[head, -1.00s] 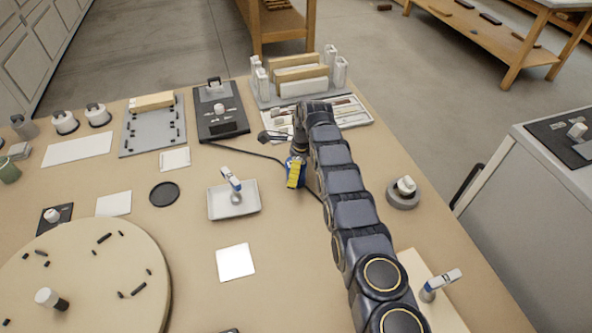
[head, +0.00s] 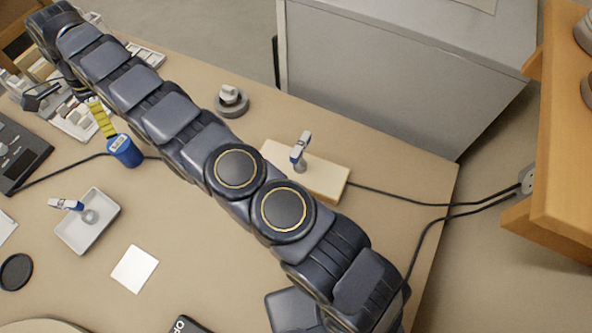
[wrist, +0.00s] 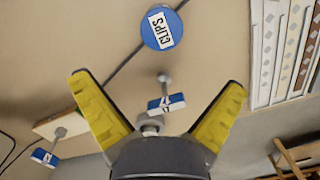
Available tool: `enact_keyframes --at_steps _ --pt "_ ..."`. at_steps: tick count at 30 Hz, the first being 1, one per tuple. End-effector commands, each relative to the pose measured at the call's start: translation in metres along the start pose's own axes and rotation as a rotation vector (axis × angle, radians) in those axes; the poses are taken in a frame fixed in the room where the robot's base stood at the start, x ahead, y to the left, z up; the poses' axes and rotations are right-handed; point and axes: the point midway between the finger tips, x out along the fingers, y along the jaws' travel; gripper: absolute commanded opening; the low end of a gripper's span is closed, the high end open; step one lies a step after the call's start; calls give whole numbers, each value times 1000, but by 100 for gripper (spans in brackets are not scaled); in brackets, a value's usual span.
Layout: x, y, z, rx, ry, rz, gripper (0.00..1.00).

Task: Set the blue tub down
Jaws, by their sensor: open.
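The tub is beyond the fingertips. In the head view a yellow finger of my gripper (head: 103,120) shows just above and left of the tub; the rest is largely hidden by my arm.
A white tray (head: 99,232) with a tagged post is below-left of the tub. A white square (head: 134,269) and a black disc (head: 15,272) lie nearby. A wooden block (head: 325,181) with another tagged post and a grey round fixture (head: 232,102) are right of my arm.

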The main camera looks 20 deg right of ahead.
Motion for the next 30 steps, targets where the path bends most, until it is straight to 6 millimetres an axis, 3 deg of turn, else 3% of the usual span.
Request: enact_keyframes --at_steps 7,14,21,25,30 --pt "-73 21 -59 -172 26 8 100" --pt "-140 82 -123 -397 44 44 100" --pt "-189 174 -175 -633 45 83 100" --pt "-203 234 -195 -764 36 106 100" --pt "-207 316 -210 -938 17 134 100"
